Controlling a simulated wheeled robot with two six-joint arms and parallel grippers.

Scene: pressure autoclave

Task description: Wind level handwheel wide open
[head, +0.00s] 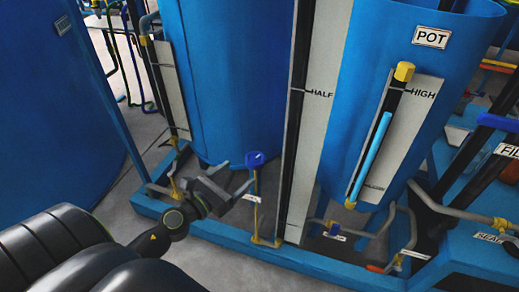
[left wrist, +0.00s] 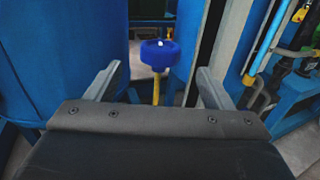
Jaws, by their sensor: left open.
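A blue handwheel (head: 256,159) sits on top of a thin upright brass stem, in front of the middle blue tank. A small label on the stem is too small to read, so I cannot tell for sure that this is the level handwheel. My left gripper (head: 234,177) is open and empty, just left of the wheel, its fingers pointing toward it. In the left wrist view the handwheel (left wrist: 159,54) shows beyond and between the open fingertips of the left gripper (left wrist: 159,76), apparently not touched. My right gripper is not in view.
The tall level gauge board (head: 320,100) marked HALF stands just right of the wheel. The blue POT tank (head: 400,130) carries another gauge marked HIGH. A low blue frame rail (head: 300,265) runs along the floor. Pipes and another blue handle (head: 497,122) are at right.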

